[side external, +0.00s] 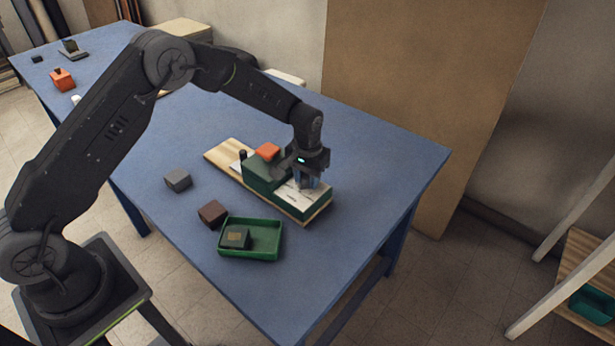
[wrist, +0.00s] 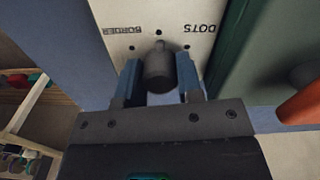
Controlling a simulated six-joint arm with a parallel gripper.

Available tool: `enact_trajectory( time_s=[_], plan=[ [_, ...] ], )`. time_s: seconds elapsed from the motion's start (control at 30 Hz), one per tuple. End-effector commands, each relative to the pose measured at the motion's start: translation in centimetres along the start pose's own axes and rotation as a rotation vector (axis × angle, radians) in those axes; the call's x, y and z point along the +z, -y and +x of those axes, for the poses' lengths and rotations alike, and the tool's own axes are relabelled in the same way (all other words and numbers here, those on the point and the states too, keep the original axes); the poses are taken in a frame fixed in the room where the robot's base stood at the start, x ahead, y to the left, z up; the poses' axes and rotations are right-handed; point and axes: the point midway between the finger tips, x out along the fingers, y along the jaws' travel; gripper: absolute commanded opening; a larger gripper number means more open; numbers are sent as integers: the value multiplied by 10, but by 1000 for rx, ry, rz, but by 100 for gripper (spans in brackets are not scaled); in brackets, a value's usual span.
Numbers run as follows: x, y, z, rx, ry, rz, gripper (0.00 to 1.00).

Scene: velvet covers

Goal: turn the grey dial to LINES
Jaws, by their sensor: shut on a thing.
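The grey dial (wrist: 160,72) stands on a pale panel (wrist: 115,12) in the wrist view. Its small nub points to the top of the picture, toward the middle of three dark dots. Upside-down words BORDER (wrist: 124,29) and DOTS (wrist: 200,28) are printed left and right of it. I cannot see the word LINES. My gripper (wrist: 158,66) is shut on the dial, one blue finger on each side. In the side view, my gripper (side external: 307,180) is down over the white top (side external: 290,194) of the green device (side external: 258,176), hiding the dial.
An orange part (side external: 267,152) sits on the device, which stands on a wooden board (side external: 222,155). A grey block (side external: 178,180), a brown block (side external: 211,213) and a green tray (side external: 279,248) holding a dark box (side external: 236,237) lie nearby. The blue table (side external: 380,155) is clear to the right.

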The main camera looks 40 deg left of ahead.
Motion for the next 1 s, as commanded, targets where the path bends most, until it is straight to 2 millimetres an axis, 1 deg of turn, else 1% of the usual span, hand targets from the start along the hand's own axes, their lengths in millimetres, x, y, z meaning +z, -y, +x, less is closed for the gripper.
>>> enact_trajectory(
  time_s=[0.2, 0.6, 0.63, 0.87, 0.9, 1.0],
  plan=[
    [1, 0, 1, -1, 5, -37, 10],
    [2, 0, 1, -1, 6, -41, 10],
    [2, 0, 1, -1, 6, -41, 35],
    [1, 0, 0, -1, 3, -40, 57],
    [1, 0, 0, 0, 3, -40, 59],
    [1, 0, 0, 0, 2, -40, 59]
  ],
)
